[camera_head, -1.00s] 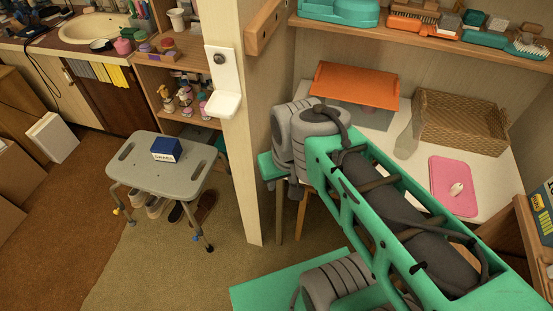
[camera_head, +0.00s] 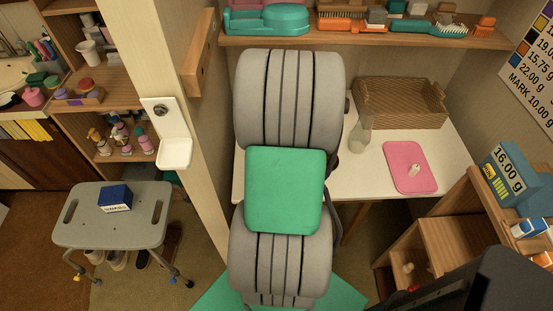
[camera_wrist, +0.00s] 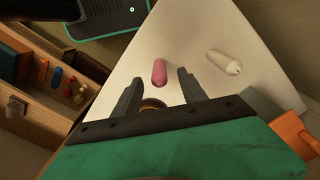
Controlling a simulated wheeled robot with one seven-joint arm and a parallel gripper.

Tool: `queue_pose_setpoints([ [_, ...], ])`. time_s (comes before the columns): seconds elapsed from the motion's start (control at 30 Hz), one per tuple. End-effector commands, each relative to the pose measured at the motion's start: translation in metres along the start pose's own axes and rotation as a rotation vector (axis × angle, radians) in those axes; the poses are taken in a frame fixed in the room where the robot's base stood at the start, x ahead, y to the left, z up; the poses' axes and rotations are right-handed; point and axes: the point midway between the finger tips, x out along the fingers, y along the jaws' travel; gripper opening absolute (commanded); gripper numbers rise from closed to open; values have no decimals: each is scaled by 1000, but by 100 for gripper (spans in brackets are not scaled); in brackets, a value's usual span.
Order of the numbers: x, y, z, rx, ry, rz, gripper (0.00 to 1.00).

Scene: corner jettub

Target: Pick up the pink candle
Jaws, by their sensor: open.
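In the wrist view, the pink candle (camera_wrist: 159,74) lies on the white tabletop (camera_wrist: 203,22), its near end close to my gripper. My gripper (camera_wrist: 159,77) is open, with one dark finger on each side of the line to the candle. The candle shows just beyond or between the fingertips; I cannot tell if they are at its height. Nothing is held. In the head view, my arm hides the gripper and the candle.
A white candle-like piece (camera_wrist: 224,62) lies right of the pink candle. A round brownish thing (camera_wrist: 152,104) shows between the finger bases. In the head view, a glass bottle (camera_head: 361,134), a wicker basket (camera_head: 405,104) and a pink mat (camera_head: 401,177) are on the table.

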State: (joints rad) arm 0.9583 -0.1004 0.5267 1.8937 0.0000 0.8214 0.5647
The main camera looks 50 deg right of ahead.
Motion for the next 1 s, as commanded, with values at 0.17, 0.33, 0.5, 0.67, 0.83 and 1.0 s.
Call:
queue_pose_setpoints([
  [0.17,25,0,1,3,-5,3,49],
  [0.33,52,1,-2,-2,-6,4,49],
  [0.5,75,1,-4,-2,-2,1,49],
  [0.67,77,1,-5,-1,0,0,49],
  [0.83,77,1,-5,0,0,0,40],
  [1.0,76,2,-5,0,0,0,27],
])
